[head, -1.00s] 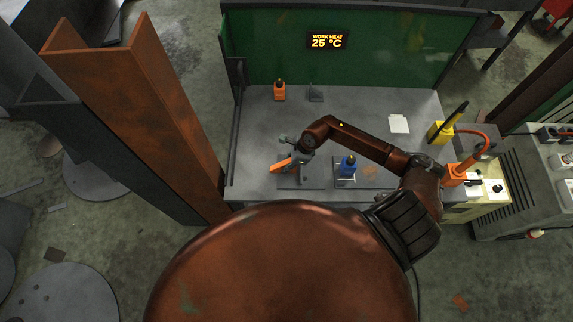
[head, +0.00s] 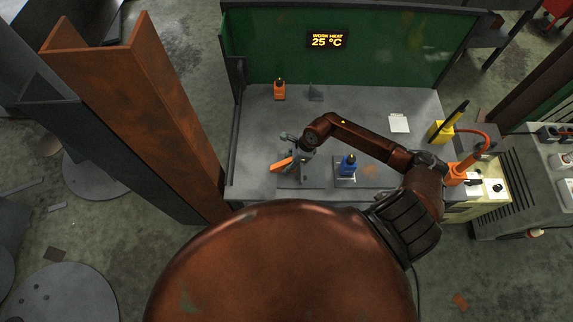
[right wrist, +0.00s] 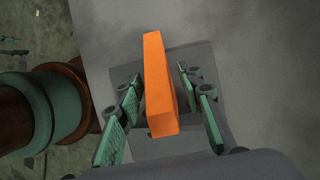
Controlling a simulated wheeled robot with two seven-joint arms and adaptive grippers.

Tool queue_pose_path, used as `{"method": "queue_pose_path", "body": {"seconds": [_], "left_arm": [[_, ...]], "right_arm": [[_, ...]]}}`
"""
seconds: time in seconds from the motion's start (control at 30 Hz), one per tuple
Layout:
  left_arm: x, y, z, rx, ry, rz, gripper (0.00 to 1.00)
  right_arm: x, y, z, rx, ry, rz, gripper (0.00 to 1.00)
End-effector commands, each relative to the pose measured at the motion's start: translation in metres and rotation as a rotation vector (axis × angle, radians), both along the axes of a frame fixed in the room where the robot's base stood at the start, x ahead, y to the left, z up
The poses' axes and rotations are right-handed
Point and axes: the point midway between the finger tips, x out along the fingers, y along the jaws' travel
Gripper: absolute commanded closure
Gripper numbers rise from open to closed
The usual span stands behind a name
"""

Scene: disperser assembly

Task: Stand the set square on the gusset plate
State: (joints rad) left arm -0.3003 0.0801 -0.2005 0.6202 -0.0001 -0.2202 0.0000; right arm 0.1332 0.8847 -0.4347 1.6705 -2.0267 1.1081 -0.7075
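The orange piece, which I take to be the set square (head: 281,163), is at the left end of the dark gusset plate (head: 313,184) on the bench. In the right wrist view the set square (right wrist: 160,85) is a long orange bar over the dark plate (right wrist: 200,62). My right gripper (head: 291,148) is above it. Its fingers (right wrist: 162,108) are on both sides of the bar, with visible gaps, so it looks open around it. Whether the bar's underside touches the plate cannot be told. My left gripper is not in view.
A blue bottle-like object (head: 348,164) stands to the right of the plate. An orange one (head: 279,91) and a small dark angled piece (head: 315,94) stand at the back. White paper (head: 399,123) and a yellow holder (head: 440,131) are at right. The middle back is clear.

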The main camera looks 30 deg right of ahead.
Motion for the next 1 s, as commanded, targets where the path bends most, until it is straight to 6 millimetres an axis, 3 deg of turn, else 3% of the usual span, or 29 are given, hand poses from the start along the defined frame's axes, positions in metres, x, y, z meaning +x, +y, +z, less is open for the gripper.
{"method": "queue_pose_path", "body": {"seconds": [0.3, 0.5, 0.7, 1.0], "left_arm": [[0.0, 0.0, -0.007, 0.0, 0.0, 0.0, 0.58], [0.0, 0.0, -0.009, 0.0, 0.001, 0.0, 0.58], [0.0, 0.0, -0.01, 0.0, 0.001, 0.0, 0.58], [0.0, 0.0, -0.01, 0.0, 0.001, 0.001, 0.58]], "right_arm": [[-0.013, -0.023, 0.06, -0.004, -0.001, 0.001, 0.66], [-0.02, -0.033, 0.088, -0.004, 0.0, -0.001, 0.66], [-0.022, -0.036, 0.099, -0.002, 0.001, 0.0, 0.66], [-0.022, -0.035, 0.1, -0.001, 0.001, 0.0, 0.66]]}}
